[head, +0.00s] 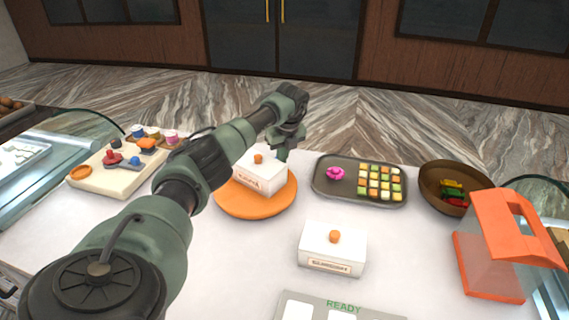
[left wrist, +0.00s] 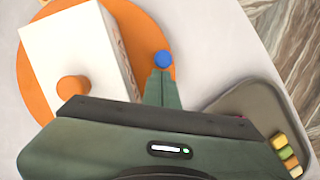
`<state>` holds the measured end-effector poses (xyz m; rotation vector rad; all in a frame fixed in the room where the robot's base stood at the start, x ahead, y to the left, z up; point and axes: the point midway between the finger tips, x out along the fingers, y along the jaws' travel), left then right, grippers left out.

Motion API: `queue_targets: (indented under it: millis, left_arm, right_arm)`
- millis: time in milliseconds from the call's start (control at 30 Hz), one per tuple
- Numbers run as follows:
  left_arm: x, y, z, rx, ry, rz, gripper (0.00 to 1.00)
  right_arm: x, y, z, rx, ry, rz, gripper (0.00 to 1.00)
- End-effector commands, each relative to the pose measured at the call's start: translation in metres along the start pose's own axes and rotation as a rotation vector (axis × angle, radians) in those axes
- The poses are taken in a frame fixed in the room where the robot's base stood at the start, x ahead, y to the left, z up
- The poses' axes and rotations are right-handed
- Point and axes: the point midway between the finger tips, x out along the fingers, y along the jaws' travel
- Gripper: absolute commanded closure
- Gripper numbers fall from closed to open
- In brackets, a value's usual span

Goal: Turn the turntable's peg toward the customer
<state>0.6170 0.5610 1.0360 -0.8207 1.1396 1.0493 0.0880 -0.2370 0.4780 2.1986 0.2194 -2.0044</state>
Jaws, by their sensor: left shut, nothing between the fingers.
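The orange turntable (head: 256,208) lies on the white counter and carries a white box (head: 260,178) with an orange knob. In the left wrist view the turntable (left wrist: 32,92) shows under the white box (left wrist: 75,50). The blue peg (left wrist: 163,58) stands at the turntable's rim, just past my left fingertips. My left gripper (head: 284,153) is shut and empty at the turntable's far right side; its fingers (left wrist: 162,78) point at the peg. I cannot tell whether they touch it. In the head view the peg is hidden behind the gripper. My right gripper is out of view.
A grey tray (head: 325,192) with sweets sits close right of the turntable. A second white box (head: 331,259) stands in front. A brown bowl (head: 431,183) and an orange-topped case (head: 486,262) are at right. A cream board (head: 103,183) with small items is at left.

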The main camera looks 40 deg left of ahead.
Motion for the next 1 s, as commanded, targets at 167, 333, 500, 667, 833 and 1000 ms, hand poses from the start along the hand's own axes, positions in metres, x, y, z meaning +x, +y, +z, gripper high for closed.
queue_targets:
  millis: [167,333,500,667,833,1000]
  left_arm:
    - [0.003,0.002,0.009,-0.087,-0.001,0.022,1.00]
    - [0.005,0.004,0.017,-0.166,-0.001,0.041,1.00]
    - [0.007,0.007,0.023,-0.222,-0.001,0.056,1.00]
    - [0.007,0.010,0.028,-0.220,0.000,0.055,1.00]
    - [0.008,0.012,0.031,-0.217,-0.001,0.055,1.00]
    - [0.009,0.013,0.033,-0.217,-0.001,0.055,1.00]
  right_arm:
    - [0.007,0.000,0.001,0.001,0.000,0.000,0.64]
    - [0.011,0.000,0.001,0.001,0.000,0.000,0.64]
    - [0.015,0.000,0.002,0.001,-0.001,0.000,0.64]
    - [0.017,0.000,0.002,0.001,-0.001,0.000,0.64]
    - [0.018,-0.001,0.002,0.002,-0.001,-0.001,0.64]
    - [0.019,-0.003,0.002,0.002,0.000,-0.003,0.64]
